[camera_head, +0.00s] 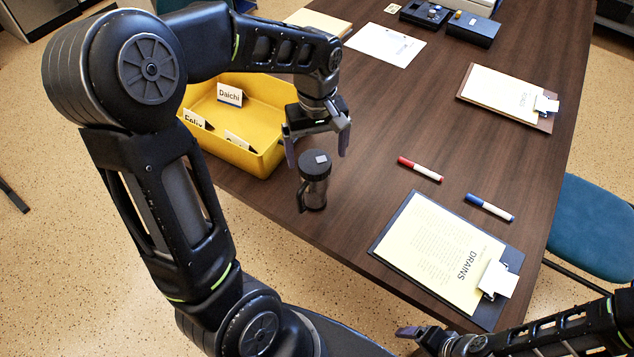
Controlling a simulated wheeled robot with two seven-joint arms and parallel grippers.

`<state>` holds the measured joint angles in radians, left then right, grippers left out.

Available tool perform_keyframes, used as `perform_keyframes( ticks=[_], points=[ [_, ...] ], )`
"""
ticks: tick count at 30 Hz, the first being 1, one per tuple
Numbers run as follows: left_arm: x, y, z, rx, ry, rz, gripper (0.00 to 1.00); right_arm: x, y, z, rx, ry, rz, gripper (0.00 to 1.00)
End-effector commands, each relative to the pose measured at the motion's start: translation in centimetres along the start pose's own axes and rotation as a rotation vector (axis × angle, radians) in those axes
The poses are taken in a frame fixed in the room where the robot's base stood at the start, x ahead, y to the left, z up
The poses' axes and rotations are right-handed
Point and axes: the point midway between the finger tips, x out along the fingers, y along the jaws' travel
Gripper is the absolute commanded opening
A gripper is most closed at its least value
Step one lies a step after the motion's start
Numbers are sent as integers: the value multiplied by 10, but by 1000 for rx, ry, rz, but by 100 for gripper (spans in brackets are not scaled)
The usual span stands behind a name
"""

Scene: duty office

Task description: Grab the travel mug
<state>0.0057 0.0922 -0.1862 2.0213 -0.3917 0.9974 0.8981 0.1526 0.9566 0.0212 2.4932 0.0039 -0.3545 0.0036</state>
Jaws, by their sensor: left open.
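The travel mug (314,185) is dark with a black lid and a handle on its lower left side. It stands upright on the brown table near its front left edge. My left gripper (318,155) is open just above and behind the mug's lid, its fingers pointing down with a gap between them. I cannot tell whether a finger touches the lid. My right gripper (412,334) shows only partly at the bottom, below the table's front edge, away from the mug.
A yellow tray (262,158) with name cards stands left of the mug. A red marker (420,169), a blue marker (490,207) and a DRAINS clipboard (384,250) lie to the right. Another clipboard (545,124) lies farther back. The table (400,120) is clear behind the mug.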

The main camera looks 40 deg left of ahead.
Motion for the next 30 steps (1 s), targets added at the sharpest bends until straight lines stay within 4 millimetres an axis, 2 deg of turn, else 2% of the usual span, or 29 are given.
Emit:
perform_keyframes(
  ticks=[5,13,23,26,30],
  points=[
    [1,0,0,0,-1,-1,92,0,0,0,0,0,0,84],
    [25,0,0,1,-1,-2,92,-2,-1,0,1,-1,1,84],
    [27,0,0,0,0,0,92,-3,-1,0,1,-1,1,84],
    [34,-2,1,0,-3,-4,92,-6,-2,1,1,-1,2,84],
    [54,-3,1,0,-4,-4,92,-12,-4,1,2,-3,4,84]
  ],
)
